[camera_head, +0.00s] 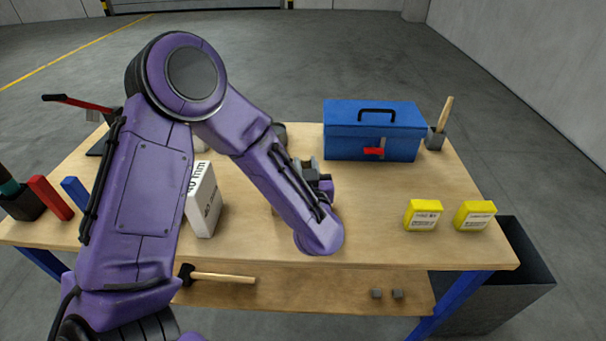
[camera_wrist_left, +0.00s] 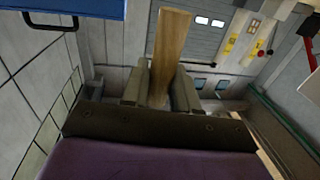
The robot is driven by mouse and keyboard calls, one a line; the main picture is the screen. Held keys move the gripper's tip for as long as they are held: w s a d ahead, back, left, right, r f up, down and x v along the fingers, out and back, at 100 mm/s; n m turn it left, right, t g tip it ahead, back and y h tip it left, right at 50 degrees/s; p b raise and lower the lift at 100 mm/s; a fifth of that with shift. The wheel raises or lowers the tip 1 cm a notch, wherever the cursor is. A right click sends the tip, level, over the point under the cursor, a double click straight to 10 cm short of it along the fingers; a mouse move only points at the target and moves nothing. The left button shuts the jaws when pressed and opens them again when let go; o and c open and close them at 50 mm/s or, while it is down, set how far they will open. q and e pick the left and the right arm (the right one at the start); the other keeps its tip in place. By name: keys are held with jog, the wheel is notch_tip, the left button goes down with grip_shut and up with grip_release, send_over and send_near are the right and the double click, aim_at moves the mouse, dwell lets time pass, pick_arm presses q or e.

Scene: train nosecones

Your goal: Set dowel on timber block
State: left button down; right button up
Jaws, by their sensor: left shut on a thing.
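My left gripper (camera_head: 312,172) is over the middle of the workbench, partly hidden behind my own purple forearm. In the left wrist view its two grey fingers (camera_wrist_left: 160,90) are closed on a long, pale wooden piece, which looks like the dowel (camera_wrist_left: 171,45). The dowel sticks out beyond the fingertips. In the head view my arm hides the dowel, so its height above the bench is unclear. I cannot make out the timber block; a small wooden edge beside my forearm may be part of it. My right gripper is not in view.
A dark bin (camera_head: 510,275) stands beside the bench at right. The bench is clear in front of the toolbox.

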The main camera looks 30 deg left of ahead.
pick_arm(q)
jog(key=f, duration=0.2)
jog(key=s+a+f+p, duration=0.1)
jog(key=shift+w+f, duration=0.2)
jog(key=shift+f, duration=0.1)
jog(key=shift+w+d+f, duration=0.1)
jog(key=shift+w, duration=0.1)
jog(key=shift+s+f, duration=0.1)
jog(key=shift+s, duration=0.1)
jog(key=c, duration=0.9)
grip_release()
jog(key=shift+o, duration=0.2)
